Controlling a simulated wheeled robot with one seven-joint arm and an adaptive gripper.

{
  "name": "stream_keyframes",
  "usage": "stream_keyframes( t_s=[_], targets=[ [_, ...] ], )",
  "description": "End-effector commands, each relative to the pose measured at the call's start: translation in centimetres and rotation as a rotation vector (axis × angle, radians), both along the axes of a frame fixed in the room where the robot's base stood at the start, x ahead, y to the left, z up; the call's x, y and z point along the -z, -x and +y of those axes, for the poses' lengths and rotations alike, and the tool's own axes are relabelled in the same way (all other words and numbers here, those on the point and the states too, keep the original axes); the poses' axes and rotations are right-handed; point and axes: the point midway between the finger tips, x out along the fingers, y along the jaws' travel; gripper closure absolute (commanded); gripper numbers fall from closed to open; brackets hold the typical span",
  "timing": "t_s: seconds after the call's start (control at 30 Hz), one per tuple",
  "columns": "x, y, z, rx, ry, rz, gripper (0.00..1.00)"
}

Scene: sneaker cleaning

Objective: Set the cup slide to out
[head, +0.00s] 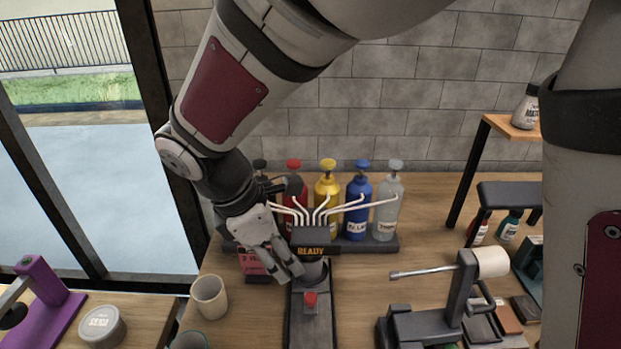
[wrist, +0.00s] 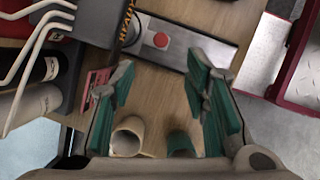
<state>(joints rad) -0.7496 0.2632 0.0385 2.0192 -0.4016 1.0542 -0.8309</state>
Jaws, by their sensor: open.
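The cup slide (head: 308,325) is a long dark rail running toward the front from under a dispenser head marked READY (head: 311,251). A red knob (head: 310,299) stands on it, close in front of the head. The wrist view also shows the slide (wrist: 205,47) and its red knob (wrist: 161,40). My gripper (head: 290,272) is open and empty, pointing down just left of the dispenser head and slide. In the wrist view its two teal-padded fingers (wrist: 161,66) are spread apart, with the knob beyond the gap between them. The head and my fingers partly cover the slide's rear end.
Several coloured pump bottles (head: 357,207) stand behind the head with white tubes. A beige cup (head: 209,297) and a teal cup (head: 188,342) are left of the slide. A grey stand with a roll (head: 491,262) is on the right. Bare table lies between stand and slide.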

Motion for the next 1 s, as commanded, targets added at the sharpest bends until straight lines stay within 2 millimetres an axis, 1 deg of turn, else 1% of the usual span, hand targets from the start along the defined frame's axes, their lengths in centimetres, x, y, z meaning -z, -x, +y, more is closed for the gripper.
stream_keyframes(
  t_s=[0.03,0.1,0.27,0.37,0.6,0.8,1.0],
  targets=[
    [0.9,-0.2,0.7,-0.033,0.015,0.009,0.58],
    [1.4,-0.2,1.1,-0.062,0.028,0.018,0.58],
    [2.4,-0.3,0.9,-0.075,0.035,0.023,0.58],
    [3.7,-0.4,0.3,-0.073,0.035,0.024,0.58],
    [8.0,-1.1,-1.4,-0.071,0.037,0.025,0.58],
    [11.4,-1.6,-2.6,-0.071,0.034,0.024,0.58],
    [13.5,-1.9,-3.5,-0.072,0.033,0.023,0.58]
  ],
)
